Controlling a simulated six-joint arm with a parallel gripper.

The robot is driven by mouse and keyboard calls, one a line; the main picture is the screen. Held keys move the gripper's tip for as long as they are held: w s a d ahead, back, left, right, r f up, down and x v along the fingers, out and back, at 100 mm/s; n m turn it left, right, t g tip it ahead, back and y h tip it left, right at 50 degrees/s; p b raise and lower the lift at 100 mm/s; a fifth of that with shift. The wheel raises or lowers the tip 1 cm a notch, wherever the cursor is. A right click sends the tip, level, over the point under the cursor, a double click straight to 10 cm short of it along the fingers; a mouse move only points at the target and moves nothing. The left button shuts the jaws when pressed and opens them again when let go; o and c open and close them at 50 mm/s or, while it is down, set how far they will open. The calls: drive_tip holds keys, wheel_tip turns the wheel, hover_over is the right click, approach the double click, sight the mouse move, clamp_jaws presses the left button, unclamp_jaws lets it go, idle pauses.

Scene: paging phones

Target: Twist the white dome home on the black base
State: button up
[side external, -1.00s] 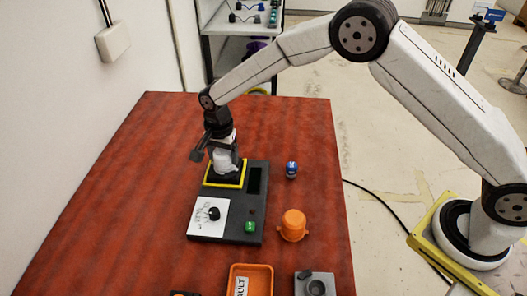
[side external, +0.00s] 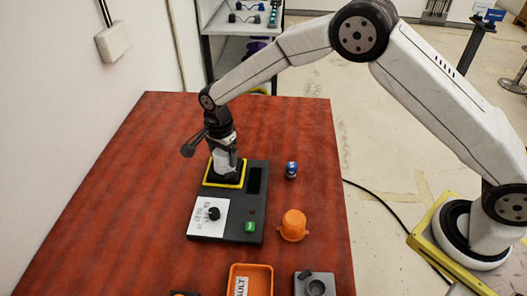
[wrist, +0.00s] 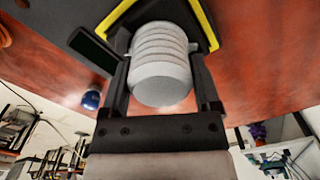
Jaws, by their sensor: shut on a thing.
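The white dome (side external: 226,160) is upright over the black base (side external: 212,177), inside a yellow square outline (side external: 226,187) on the dark panel. In the wrist view the dome (wrist: 160,75) is ribbed with a smooth rounded end. My gripper (wrist: 161,52) has one finger on each side of it and is shut on it. In the side view my gripper (side external: 222,150) points down from above. The dome sits low at the base, but the seam between them is hidden, so I cannot tell how far it is seated.
The panel (side external: 235,230) has a green button (side external: 250,226) and a black knob (side external: 214,213) on a white plate. A blue ball-like object (side external: 291,170) and an orange cup-shaped piece (side external: 294,225) stand to its right. An orange tray (side external: 232,270) and grey block (side external: 315,286) are in front.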

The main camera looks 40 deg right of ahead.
drive_tip(key=shift+m, duration=0.7)
drive_tip(key=shift+m, duration=1.2)
drive_tip(key=shift+m, duration=1)
drive_tip(key=shift+c, duration=0.5)
drive_tip(key=o, duration=1)
drive_tip(key=shift+r, duration=0.1)
drive_tip(key=shift+r, duration=2.9)
